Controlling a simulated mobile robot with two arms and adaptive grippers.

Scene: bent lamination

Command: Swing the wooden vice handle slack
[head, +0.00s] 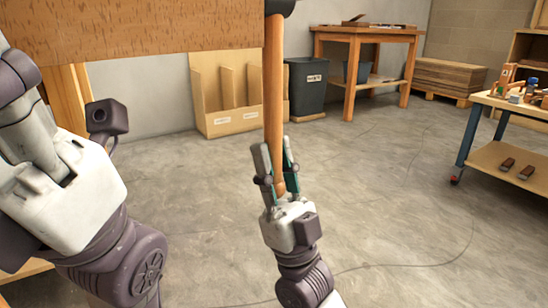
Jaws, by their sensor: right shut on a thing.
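The wooden vice handle (273,95) hangs nearly upright in the middle of the head view. Its top end meets a dark metal part of the vice (280,7) at the top edge of the picture. My right gripper (277,165) comes up from below and is shut on the handle's lower end, with one finger on each side. The handle's tip shows between the fingers. My left arm is at the left, in front of the bench; its gripper's fingers cannot be made out.
The wooden workbench (150,28) fills the upper left. A wooden rack (208,88), a dark bin (306,88) and a small table (372,36) stand along the back wall. A cart (490,150) with tools is at the right. The concrete floor between is open, with a thin cable on it.

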